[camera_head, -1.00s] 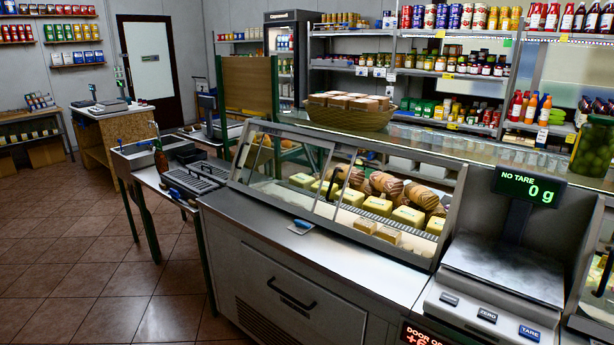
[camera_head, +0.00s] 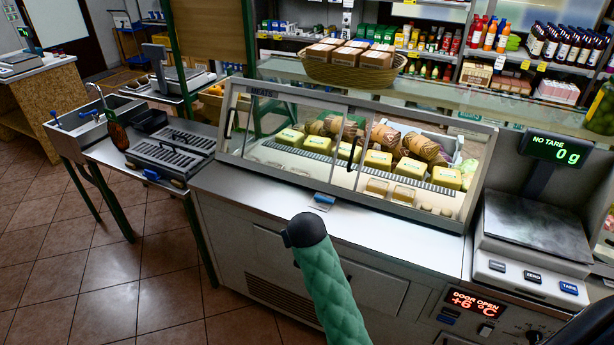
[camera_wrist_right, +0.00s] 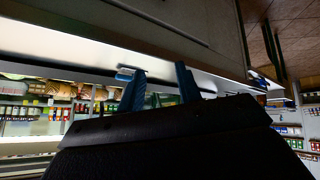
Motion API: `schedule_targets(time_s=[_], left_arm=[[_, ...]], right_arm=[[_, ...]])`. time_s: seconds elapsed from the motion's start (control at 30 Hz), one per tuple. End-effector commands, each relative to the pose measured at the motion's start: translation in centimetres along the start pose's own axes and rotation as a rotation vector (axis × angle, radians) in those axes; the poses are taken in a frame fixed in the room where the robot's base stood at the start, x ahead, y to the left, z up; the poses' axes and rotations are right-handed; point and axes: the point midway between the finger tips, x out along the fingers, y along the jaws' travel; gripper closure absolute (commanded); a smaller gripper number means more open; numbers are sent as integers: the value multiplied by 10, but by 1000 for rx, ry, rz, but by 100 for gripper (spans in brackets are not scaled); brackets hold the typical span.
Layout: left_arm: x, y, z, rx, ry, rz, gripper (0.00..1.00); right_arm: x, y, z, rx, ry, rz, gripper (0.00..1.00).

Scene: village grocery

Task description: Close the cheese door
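The chilled display case (camera_head: 222,180) stands in the middle of the head view, with yellow cheese blocks (camera_head: 378,160) and wrapped rounds inside. Its front has framed glass sliding panels; the left one carries a MEATS label. The cheese door (camera_head: 343,135) has a black handle (camera_head: 355,150) and sits near the middle. The right part of the front looks uncovered. A red display (camera_head: 475,302) reads DOOR OPEN, +6 °C. My right gripper (camera_wrist_right: 160,84) shows in the right wrist view, its two blue fingers apart and empty, near the pale counter edge. My left gripper is out of view.
A scale (camera_head: 535,230) stands right of the case. A basket of packets (camera_head: 355,73) sits on top. The left floor is clear.

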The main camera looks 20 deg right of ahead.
Motion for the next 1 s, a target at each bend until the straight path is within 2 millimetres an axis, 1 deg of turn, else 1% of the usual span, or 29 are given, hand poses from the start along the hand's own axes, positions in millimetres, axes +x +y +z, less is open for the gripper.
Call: schedule_targets(time_s=[0.03,0.07,0.1,0.17,0.2,0.27,0.3,0.37,0.4,0.5,0.6,0.7,0.77,0.83,1.0], left_arm=[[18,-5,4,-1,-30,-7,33],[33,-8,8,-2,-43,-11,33],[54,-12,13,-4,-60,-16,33],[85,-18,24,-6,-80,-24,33],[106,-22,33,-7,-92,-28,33],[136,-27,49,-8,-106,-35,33],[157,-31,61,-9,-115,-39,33],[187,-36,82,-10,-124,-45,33],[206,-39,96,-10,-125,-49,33],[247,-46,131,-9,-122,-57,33],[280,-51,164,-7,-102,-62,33],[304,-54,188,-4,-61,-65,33],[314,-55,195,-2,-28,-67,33],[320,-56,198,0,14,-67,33],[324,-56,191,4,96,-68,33]], right_arm=[[0,18,-34,33,22,62,66],[5,30,-48,54,33,104,66],[11,44,-65,81,48,159,66],[19,66,-87,121,71,243,66],[25,80,-99,147,86,300,66],[33,100,-114,184,110,383,66],[39,114,-122,207,128,439,66],[47,132,-132,236,159,521,66],[52,143,-136,253,181,573,66],[65,165,-143,281,245,688,66],[75,181,-148,298,326,780,66],[81,189,-153,307,422,839,66],[83,191,-156,316,483,857,66],[84,192,-161,333,548,862,66],[82,190,-171,393,665,832,66]])
